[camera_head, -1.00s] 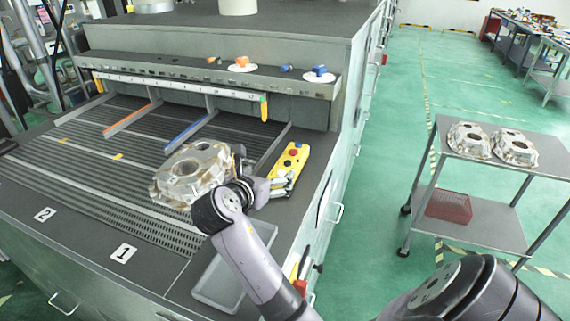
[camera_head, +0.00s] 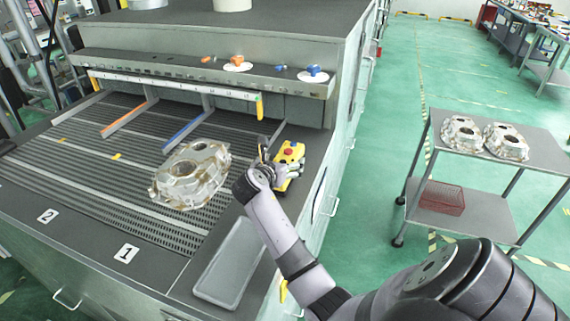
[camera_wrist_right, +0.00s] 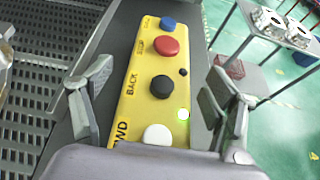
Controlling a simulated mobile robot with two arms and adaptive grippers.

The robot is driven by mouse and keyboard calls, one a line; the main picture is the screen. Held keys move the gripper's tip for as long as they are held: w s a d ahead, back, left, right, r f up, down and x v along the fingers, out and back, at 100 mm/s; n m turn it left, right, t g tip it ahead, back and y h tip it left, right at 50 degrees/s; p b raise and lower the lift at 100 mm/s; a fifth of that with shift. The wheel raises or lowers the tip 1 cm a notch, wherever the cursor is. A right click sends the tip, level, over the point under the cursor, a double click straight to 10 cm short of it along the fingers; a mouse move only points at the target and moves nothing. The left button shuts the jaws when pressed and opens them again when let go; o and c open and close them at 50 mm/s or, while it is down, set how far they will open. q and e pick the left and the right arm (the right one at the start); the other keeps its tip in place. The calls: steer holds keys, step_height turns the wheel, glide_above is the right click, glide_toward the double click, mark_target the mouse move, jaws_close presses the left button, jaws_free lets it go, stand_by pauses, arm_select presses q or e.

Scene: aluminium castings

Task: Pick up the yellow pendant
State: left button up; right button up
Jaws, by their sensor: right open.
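The yellow pendant (camera_head: 290,156) lies on the dark right-hand edge of the machine top, beside the slatted bed. In the right wrist view the yellow pendant (camera_wrist_right: 150,95) shows blue, red, black and white buttons and a lit green light. My right gripper (camera_head: 277,172) is at the pendant's near end. In the wrist view its two fingers (camera_wrist_right: 155,95) stand apart, one on each side of the pendant, with a gap visible on both sides. The near end of the pendant is hidden by the gripper body. My left gripper is not in view.
An aluminium casting (camera_head: 190,174) lies on the slatted bed (camera_head: 100,160) left of my right gripper. An empty grey tray (camera_head: 231,262) is near the front edge. A cart (camera_head: 500,168) on the right holds two castings and a red basket (camera_head: 441,198). Green floor lies between.

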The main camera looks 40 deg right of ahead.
steer(key=c, duration=1.6)
steer(key=shift+c, duration=0.4)
